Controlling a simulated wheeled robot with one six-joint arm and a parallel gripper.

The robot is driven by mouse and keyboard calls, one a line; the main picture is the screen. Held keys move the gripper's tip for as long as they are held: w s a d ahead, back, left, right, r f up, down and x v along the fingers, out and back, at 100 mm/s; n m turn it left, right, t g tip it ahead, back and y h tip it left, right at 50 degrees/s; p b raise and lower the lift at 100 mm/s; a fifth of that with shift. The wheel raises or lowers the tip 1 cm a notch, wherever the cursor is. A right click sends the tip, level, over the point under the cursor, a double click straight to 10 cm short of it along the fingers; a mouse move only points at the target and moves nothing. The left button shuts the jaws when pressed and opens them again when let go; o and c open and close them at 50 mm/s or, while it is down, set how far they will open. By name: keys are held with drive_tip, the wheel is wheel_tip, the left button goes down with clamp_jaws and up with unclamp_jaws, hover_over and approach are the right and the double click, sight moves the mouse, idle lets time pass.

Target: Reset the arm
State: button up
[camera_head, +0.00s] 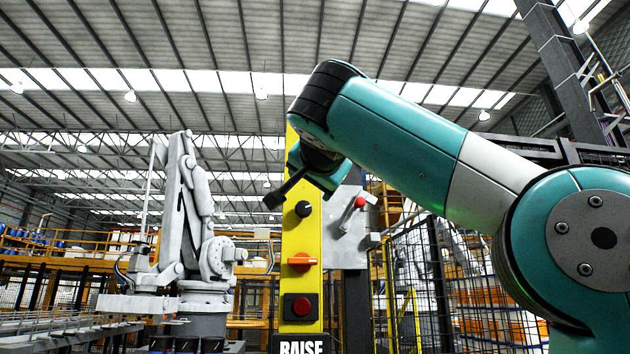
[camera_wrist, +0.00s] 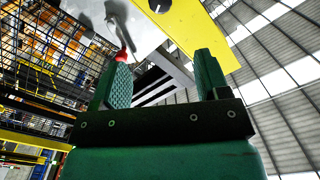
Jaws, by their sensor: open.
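My gripper (camera_head: 276,198) is at the end of my teal arm, in front of the upper part of a yellow control panel (camera_head: 303,250). In the wrist view its two green fingers (camera_wrist: 160,66) stand wide apart with nothing between them. The panel carries a black knob (camera_head: 303,209), an orange rotary switch (camera_head: 301,262) and a red button (camera_head: 301,307). In the wrist view the yellow panel (camera_wrist: 190,28) lies beyond the fingers. I cannot tell whether the gripper touches the panel; the arm hides the panel's top right.
A grey plate (camera_head: 345,235) with a red-tipped lever (camera_head: 359,203) is right of the panel. A large white robot arm (camera_head: 190,215) stands at the left, behind a conveyor (camera_head: 50,330). Black mesh fencing (camera_head: 420,270) stands at the right.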

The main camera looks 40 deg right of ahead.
drive_tip(key=shift+a, duration=0.1)
drive_tip(key=w+a+f+n+g+y+b, duration=0.1)
drive_tip(key=w+a+f+n+y+b, duration=0.3)
drive_tip(key=f, duration=0.7)
drive_tip(key=s+a+f+n+g+y, duration=0.1)
drive_tip(key=a+f+n+g+y, duration=0.15)
drive_tip(key=a+f+n, duration=0.55)
drive_tip(key=w+a+f+n+y+b, duration=0.2)
drive_tip(key=a+f+y, duration=0.15)
drive_tip(key=f, duration=0.95)
drive_tip(key=s+a+f+n+g+y+b, duration=0.1)
drive_tip(key=s+a+f+n+g, duration=0.15)
drive_tip(key=s+f, duration=0.45)
drive_tip(key=s+a+f+n+g+y+b, duration=0.1)
drive_tip(key=s+f+g+b, duration=0.15)
drive_tip(key=f, duration=0.85)
drive_tip(key=s+a+f+n+g+y+b, duration=0.1)
drive_tip(key=s+f+g, duration=0.5)
drive_tip(key=s+f, duration=0.6)
drive_tip(key=s+a+n, duration=0.1)
drive_tip(key=s+n, duration=0.1)
drive_tip(key=s, duration=0.1)
drive_tip(key=shift+s+f+g+y, duration=0.25)
drive_tip(key=shift+f+g+y, duration=0.05)
drive_tip(key=shift+g+y, duration=0.1)
